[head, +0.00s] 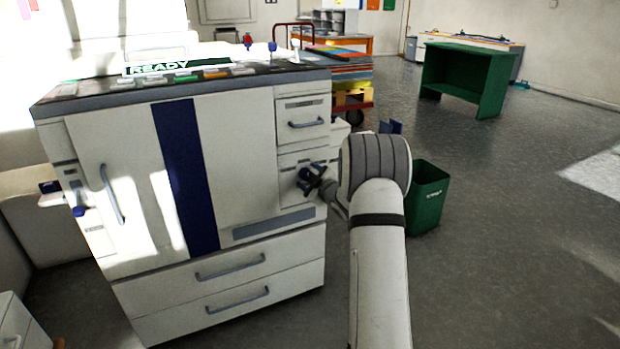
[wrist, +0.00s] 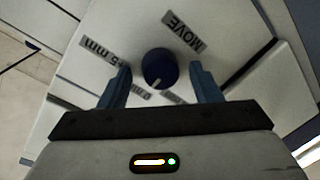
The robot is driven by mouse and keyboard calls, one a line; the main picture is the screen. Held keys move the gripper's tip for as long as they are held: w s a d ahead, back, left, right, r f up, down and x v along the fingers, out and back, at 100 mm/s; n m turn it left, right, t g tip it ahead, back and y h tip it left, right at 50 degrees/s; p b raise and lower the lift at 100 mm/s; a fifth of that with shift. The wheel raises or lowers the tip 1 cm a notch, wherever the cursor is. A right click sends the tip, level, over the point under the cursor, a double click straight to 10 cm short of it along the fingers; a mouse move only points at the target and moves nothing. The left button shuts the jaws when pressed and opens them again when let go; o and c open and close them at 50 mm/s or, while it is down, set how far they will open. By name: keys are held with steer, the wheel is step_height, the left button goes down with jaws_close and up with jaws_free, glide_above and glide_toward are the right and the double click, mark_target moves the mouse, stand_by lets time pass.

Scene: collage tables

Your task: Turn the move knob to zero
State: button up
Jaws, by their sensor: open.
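The move knob (wrist: 159,68) is a round dark blue knob with a light pointer mark, on a white panel beside a label reading MOVE. Other labels on the panel show in the wrist view, one reading mm and one partly hidden near the fingers. My gripper (wrist: 160,84) is open, with one finger on each side of the knob; I cannot tell whether either finger touches it. In the head view my gripper (head: 311,181) is at the lower right front panel of the large white machine (head: 120,150), and the knob is hard to make out there.
A drawer handle (head: 306,124) sits above my gripper on the machine. A green bin (head: 428,196) stands on the floor right of my arm. A green table (head: 465,78) and a cart with stacked sheets (head: 342,72) are behind. The floor at right is clear.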

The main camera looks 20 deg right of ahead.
steer(key=s+p, duration=0.2)
steer(key=s, duration=0.5)
steer(key=shift+s+d+r, duration=0.35)
steer(key=shift+d+r, duration=0.05)
